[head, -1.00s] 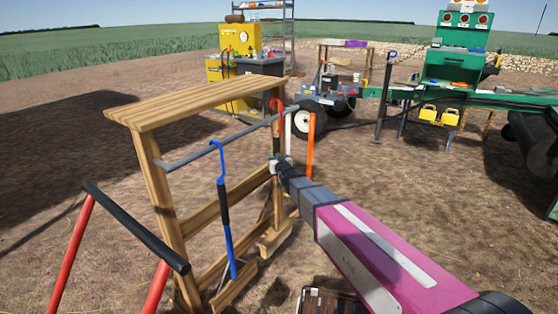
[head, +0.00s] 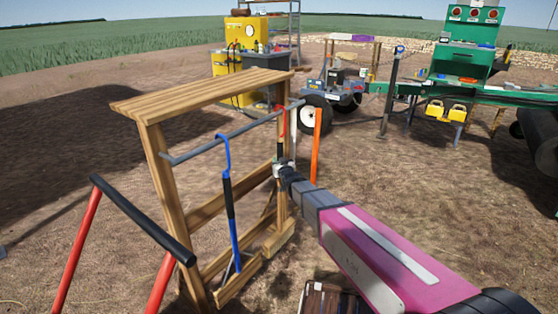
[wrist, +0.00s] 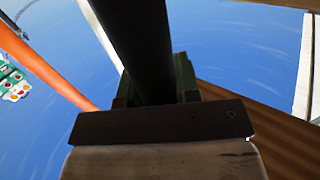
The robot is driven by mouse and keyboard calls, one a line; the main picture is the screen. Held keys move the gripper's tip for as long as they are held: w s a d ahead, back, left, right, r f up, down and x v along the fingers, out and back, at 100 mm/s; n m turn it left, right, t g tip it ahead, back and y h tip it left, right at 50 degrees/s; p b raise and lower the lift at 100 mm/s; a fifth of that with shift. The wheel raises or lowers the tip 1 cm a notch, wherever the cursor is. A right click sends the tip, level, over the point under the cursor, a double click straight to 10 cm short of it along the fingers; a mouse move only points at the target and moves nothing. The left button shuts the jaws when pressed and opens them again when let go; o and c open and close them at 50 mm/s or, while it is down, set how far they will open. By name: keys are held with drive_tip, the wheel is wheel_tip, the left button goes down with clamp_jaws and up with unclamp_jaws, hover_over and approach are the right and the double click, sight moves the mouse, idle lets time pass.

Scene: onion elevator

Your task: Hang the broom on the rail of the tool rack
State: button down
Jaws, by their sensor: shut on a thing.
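The wooden tool rack (head: 165,175) stands left of centre in the head view, with a grey rail (head: 195,149) under its top board. My gripper (head: 283,168) is at the rack's right end, below the rail. It is shut on the dark handle of a red-hooked tool, which I take to be the broom (head: 281,148). The black handle (wrist: 140,45) rises from the jaws in the wrist view. The red hook overlaps the rail's right part; I cannot tell whether it touches or goes over it. The broom's lower end is hidden.
A blue hooked tool (head: 234,225) hangs from the rail's middle. A red frame with a black bar (head: 140,218) stands front left. An orange post (head: 317,145) and a white post (head: 294,130) stand just behind my gripper. A dark slatted box (head: 325,298) is at bottom centre.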

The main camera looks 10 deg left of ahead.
drive_tip(key=shift+f, duration=0.15)
drive_tip(key=c, duration=0.8)
unclamp_jaws()
drive_tip(key=shift+o, duration=0.2)
drive_tip(key=shift+s, duration=0.1)
drive_tip(key=v, duration=1.1)
drive_tip(key=d+f+m+g+h, duration=0.2)
drive_tip(key=d+f+g+h, duration=0.15)
drive_tip(key=d, duration=0.65)
drive_tip(key=d+f+m+g+h, duration=0.1)
drive_tip(key=d+f+g+h, duration=0.2)
drive_tip(key=d, duration=0.8)
drive_tip(key=s+d+f+m+g+h, duration=0.2)
drive_tip(key=s+d+g, duration=0.7)
drive_tip(key=s+d, duration=0.7)
drive_tip(key=d+f+m, duration=0.1)
drive_tip(key=d+f, duration=0.1)
drive_tip(key=shift+s+d+h, duration=0.25)
drive_tip(key=shift+d+h, duration=0.1)
